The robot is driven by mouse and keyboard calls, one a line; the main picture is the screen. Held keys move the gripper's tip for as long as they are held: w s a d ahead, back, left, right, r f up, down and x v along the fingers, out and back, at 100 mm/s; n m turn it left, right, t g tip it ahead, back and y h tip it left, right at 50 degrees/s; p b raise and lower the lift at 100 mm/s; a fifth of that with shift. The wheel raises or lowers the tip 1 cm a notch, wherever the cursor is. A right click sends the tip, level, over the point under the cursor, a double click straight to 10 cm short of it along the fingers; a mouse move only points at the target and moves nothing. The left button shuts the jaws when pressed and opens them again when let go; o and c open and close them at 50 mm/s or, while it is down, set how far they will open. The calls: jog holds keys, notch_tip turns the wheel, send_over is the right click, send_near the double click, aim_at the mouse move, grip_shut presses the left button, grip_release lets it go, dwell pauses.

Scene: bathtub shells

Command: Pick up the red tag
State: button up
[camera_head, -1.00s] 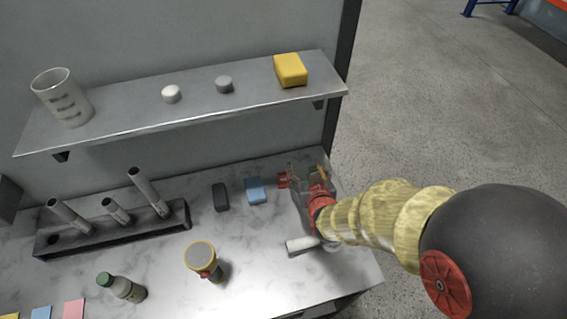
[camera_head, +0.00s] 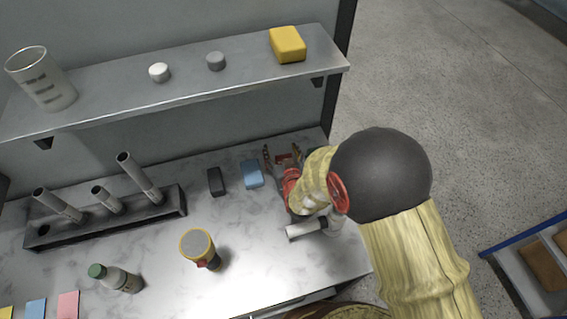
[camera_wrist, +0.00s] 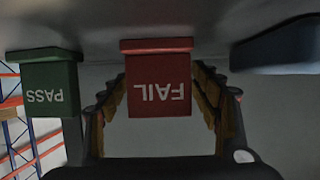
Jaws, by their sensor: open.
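The red tag (camera_wrist: 158,82) reads FAIL, upside down in the wrist view. It sits in the gap between the two fingers of my gripper (camera_head: 282,151), with a gap visible beside it on each side. In the head view a small red patch of the tag (camera_head: 283,158) shows between the fingers at the back right of the counter. My gripper is open and the fingers are not closed on the tag.
A green PASS tag (camera_wrist: 48,88) is left of the fingers in the wrist view. A blue block (camera_head: 252,174) and a black block (camera_head: 216,181) lie left of my gripper. A white cylinder (camera_head: 305,228) lies in front. A shelf (camera_head: 120,99) overhangs the back.

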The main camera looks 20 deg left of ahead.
jog(key=shift+w+a, duration=0.1)
jog(key=shift+c, duration=1.1)
jog(key=c, duration=1.1)
jog(key=shift+c, duration=0.9)
